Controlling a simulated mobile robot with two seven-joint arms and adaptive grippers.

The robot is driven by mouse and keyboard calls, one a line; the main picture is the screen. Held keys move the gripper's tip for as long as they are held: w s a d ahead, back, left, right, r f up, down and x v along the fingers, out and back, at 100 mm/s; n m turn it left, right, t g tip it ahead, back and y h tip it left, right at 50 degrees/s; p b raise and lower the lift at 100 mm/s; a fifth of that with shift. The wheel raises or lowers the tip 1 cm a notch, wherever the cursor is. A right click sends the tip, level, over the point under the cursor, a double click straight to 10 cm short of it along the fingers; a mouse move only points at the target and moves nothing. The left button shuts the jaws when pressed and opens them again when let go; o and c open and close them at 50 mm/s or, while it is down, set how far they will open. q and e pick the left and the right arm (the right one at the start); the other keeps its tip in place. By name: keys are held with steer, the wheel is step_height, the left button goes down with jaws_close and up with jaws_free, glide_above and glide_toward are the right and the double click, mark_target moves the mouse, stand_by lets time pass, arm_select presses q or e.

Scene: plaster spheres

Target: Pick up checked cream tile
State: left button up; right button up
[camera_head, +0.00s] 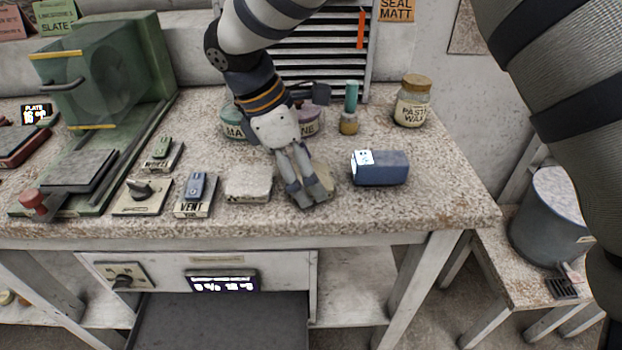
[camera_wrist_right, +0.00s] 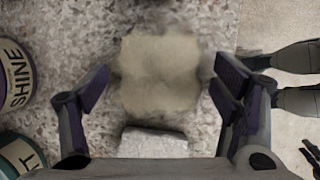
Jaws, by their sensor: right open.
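A cream-tan squarish tile (camera_wrist_right: 158,75) lies on the speckled bench top between the two spread fingers of my right gripper (camera_wrist_right: 160,90). No clear check pattern shows on it. In the head view my right gripper (camera_head: 308,192) points down over this tile (camera_head: 323,174) and hides most of it. The fingers are open, one on each side of the tile, with small gaps in the wrist view. A paler whitish block (camera_head: 248,185) lies just left of the gripper; it also shows at the bottom of the wrist view (camera_wrist_right: 153,142). My left gripper is not in view.
A blue block (camera_head: 380,168) stands right of the gripper. Labelled jars (camera_head: 235,122) and a green-capped bottle (camera_head: 349,110) stand behind; a paste wax jar (camera_head: 412,102) is farther right. The VENT switch (camera_head: 196,195) is left. The bench's front edge is close.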

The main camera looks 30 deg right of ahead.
steer(key=shift+f, duration=0.2)
steer(key=c, duration=1.4)
steer(key=shift+r, duration=0.1)
